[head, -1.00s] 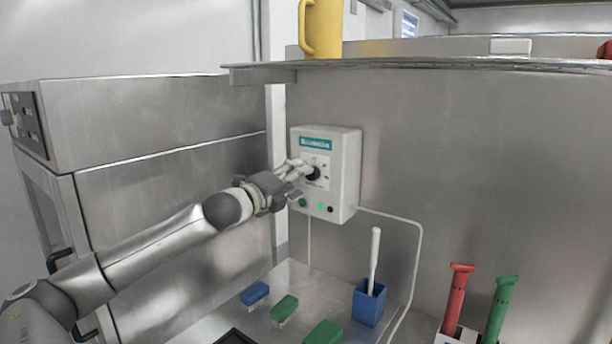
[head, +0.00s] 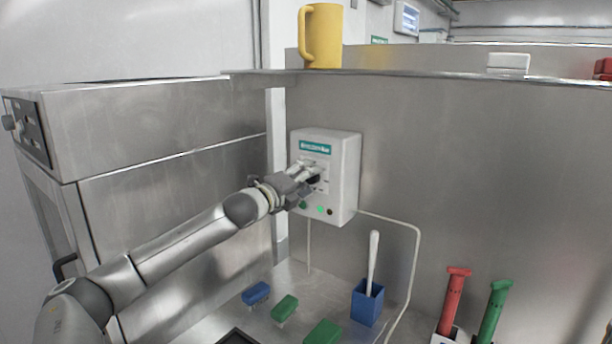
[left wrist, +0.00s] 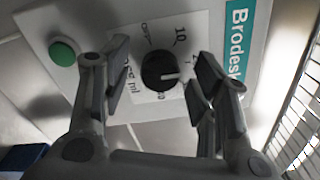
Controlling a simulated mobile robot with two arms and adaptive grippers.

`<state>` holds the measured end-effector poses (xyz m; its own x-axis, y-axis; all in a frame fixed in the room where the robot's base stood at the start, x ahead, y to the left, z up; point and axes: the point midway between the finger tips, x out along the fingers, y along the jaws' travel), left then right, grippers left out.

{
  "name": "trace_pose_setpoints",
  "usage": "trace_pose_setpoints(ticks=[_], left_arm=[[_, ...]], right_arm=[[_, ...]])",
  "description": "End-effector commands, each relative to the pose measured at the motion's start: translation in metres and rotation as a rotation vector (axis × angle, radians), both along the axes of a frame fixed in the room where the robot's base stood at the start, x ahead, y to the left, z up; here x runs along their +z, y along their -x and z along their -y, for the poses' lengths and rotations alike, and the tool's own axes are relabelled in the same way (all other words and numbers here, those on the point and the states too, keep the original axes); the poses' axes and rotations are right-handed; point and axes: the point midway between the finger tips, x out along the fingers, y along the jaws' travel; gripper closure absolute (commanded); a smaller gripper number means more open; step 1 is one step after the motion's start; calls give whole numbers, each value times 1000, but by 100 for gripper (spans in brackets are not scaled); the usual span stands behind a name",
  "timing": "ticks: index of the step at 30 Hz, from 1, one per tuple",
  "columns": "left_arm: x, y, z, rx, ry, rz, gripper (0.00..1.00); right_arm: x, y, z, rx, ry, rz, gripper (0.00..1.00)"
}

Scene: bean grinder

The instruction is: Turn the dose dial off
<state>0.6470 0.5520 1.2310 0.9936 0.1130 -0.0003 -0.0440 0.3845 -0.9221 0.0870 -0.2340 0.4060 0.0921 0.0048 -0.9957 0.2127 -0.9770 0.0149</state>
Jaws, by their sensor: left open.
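The white dispenser box (head: 345,180) is fixed to the metal wall, with a teal label, and it also shows in the left wrist view (left wrist: 65,22). The black dose dial (left wrist: 160,70) sits on a white printed scale plate; its white pointer mark faces right in the left wrist view. The scale text is partly hidden, and I cannot read which marking the pointer meets. My left gripper (head: 310,174) is at the box front. In the left wrist view its open fingers (left wrist: 156,82) stand on either side of the dial, apart from it. My right gripper is not in view.
A green button (left wrist: 63,53) and a lit green lamp (head: 320,210) are on the box. A cable (head: 418,260) runs down beside it. Below stand a blue holder (head: 367,305) with a white-handled tool and several brushes. A shelf (head: 430,76) with a yellow mug (head: 325,36) overhangs.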

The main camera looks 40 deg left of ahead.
Motion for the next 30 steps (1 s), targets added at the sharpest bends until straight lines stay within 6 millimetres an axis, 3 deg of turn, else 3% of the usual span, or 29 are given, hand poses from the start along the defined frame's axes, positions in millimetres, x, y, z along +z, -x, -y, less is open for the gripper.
trace_pose_setpoints(ticks=[12,23,30], left_arm=[[0,-3,1,-3,-2,0,46],[0,-3,1,-2,-2,-1,91],[0,-3,1,-2,21,2,91]], right_arm=[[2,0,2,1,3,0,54],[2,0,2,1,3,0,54],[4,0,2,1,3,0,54]])
